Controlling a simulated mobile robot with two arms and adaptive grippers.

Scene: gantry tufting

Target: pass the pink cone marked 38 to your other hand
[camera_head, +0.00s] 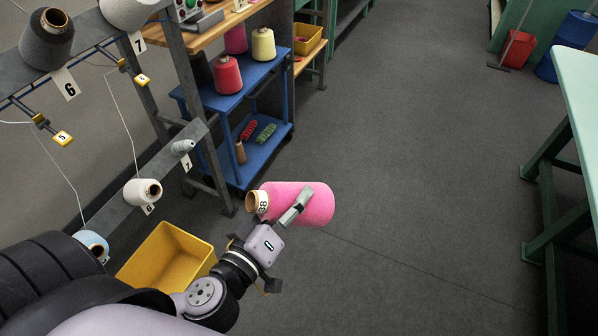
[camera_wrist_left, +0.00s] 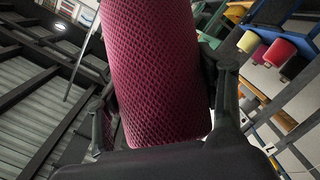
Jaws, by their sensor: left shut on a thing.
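The pink cone marked 38 (camera_head: 318,205) lies on its side in the air in the middle of the head view. Its brown tube end and white 38 label face left. My left gripper (camera_head: 295,207) is shut on the cone, with one finger showing across its near side. In the left wrist view the cone (camera_wrist_left: 160,70) looks dark pink and stands between the two fingers (camera_wrist_left: 165,120). My right gripper is in neither view.
A yellow bin (camera_head: 168,262) stands below the creel frame at the left. A blue cart (camera_head: 235,100) with a red cone (camera_head: 227,75) and a cream cone (camera_head: 263,45) stands behind. A green table (camera_head: 580,100) is at the right. The grey floor between is clear.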

